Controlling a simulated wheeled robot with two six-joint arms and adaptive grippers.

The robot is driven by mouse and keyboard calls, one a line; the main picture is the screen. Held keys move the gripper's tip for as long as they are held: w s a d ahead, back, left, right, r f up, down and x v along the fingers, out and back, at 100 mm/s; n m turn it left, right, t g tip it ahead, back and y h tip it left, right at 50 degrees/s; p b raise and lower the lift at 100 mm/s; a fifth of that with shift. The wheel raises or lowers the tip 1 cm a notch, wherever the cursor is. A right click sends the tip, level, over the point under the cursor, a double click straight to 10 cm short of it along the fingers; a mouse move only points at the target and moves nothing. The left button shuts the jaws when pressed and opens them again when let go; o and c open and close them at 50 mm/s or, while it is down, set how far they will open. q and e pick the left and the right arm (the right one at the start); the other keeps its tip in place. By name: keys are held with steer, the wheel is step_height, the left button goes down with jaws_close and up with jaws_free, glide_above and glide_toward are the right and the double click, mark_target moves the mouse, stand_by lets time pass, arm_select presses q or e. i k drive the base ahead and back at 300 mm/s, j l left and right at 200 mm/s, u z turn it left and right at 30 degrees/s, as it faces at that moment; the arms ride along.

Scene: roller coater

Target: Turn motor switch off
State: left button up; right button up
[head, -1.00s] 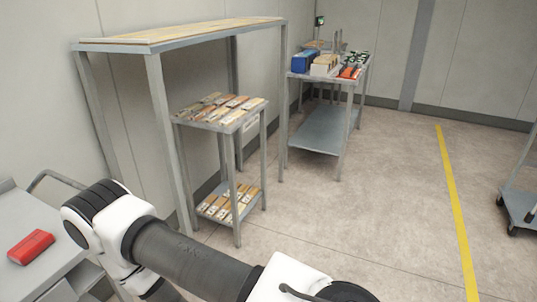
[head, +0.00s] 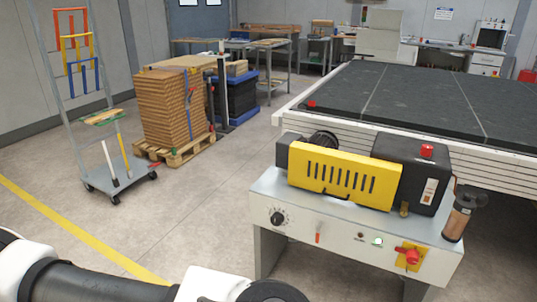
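The roller coater (head: 300,238) stands at right, a grey-white control box with a yellow slotted cover (head: 345,175) and a black motor housing (head: 410,165) on top. Its front panel carries a black dial (head: 278,218), a small orange lever (head: 318,232), a small dark button (head: 361,236), a pale green lamp or button (head: 378,241) and a red rotary switch (head: 411,256) on a yellow plate. A red button (head: 427,151) sits on the housing. Labels are too small to read, so I cannot tell which is the motor switch. Neither gripper shows; only part of my arm crosses the bottom left.
A large dark-topped table (head: 400,98) stands behind the coater. A brown jar (head: 460,215) hangs at its right end. A pallet stack (head: 175,105) and a wheeled rack (head: 100,150) stand at left. The floor left of the coater is clear.

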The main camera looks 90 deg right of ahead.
mark_target(412, 255)
steer(key=z, duration=3.5)
steer(key=l+z, duration=0.25)
steer(key=z, duration=0.15)
steer(key=l+z, duration=0.2)
steer(key=z, duration=0.2)
